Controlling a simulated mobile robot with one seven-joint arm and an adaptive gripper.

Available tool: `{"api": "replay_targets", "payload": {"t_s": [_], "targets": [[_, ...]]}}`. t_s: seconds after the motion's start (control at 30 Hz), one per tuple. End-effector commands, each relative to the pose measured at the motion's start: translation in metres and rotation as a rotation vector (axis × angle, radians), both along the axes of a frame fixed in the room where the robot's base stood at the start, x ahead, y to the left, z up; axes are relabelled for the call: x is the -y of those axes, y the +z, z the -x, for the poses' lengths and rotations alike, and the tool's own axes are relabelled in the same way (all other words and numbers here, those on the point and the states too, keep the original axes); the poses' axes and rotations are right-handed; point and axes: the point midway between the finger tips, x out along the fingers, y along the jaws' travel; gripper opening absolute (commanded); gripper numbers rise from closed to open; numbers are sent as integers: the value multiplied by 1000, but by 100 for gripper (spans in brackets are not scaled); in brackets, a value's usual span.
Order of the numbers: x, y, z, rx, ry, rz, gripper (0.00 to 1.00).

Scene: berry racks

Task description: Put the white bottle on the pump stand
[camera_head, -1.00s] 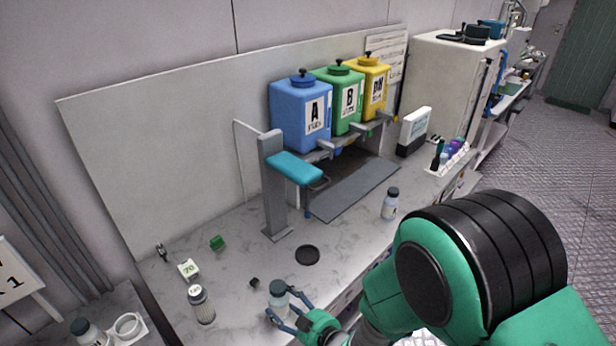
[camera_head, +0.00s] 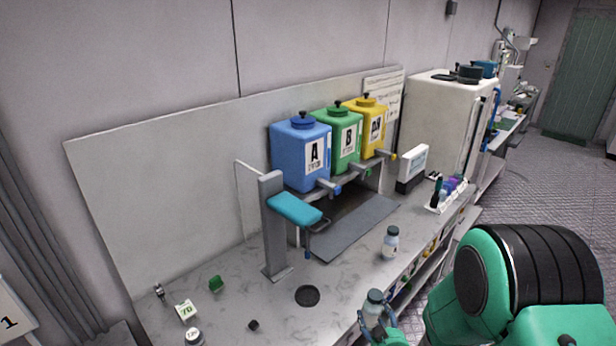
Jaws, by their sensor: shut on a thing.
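A white bottle (camera_head: 372,314) with a dark grey-blue cap is held upright between the fingers of my gripper (camera_head: 374,320), at the front edge of the counter. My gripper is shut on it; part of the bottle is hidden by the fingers. The pump stand (camera_head: 270,225) is a grey post with a blue arm reaching out to the right, left of the held bottle and farther back. A flat black disc (camera_head: 307,296) lies on the counter in front of the stand, left of the held bottle.
Another white bottle (camera_head: 391,243) with a dark cap stands behind my gripper. Blue (camera_head: 293,160), green (camera_head: 334,150) and yellow (camera_head: 363,135) tanks stand at the back. A green cube (camera_head: 215,284), a small black piece (camera_head: 253,325) and a capped jar (camera_head: 194,337) are at left.

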Motion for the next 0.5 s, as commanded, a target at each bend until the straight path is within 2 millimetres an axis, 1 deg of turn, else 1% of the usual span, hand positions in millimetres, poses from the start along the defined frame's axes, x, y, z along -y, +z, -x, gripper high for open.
{"api": "replay_targets", "payload": {"t_s": [0.03,0.13,0.2,0.3,0.5], "targets": [[13,-1,-2,1,-26,0,22],[34,-12,-7,1,-64,0,22],[40,-28,-13,1,-65,0,22],[46,-46,-20,1,-62,0,22],[58,-72,-29,0,-59,0,22]]}}
